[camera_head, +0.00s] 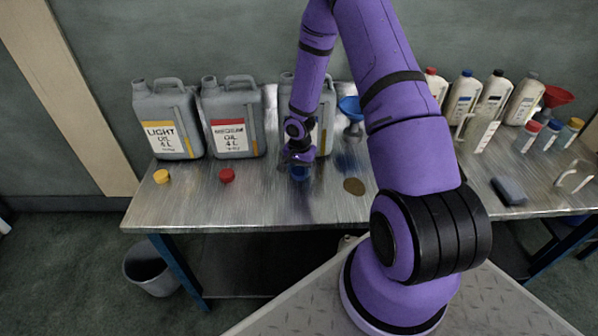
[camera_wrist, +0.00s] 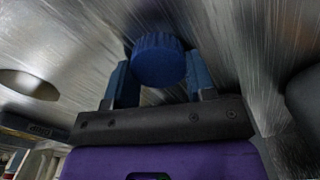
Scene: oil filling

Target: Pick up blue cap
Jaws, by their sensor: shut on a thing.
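The blue cap (camera_wrist: 158,60) sits between the two blue fingers of my gripper (camera_wrist: 159,82) in the wrist view, with a finger on each side of it. My gripper is shut on the cap. In the head view the cap (camera_head: 300,173) shows as a small blue shape under my gripper (camera_head: 298,160), low over the metal table (camera_head: 260,200). I cannot tell whether the cap touches the table top.
A yellow cap (camera_head: 161,176) and a red cap (camera_head: 227,175) lie to the left. Grey oil canisters (camera_head: 232,122) stand behind, one partly hidden by my arm. A blue funnel (camera_head: 351,108) stands to the right. Bottles (camera_head: 462,98) and a dark block (camera_head: 509,190) are further right.

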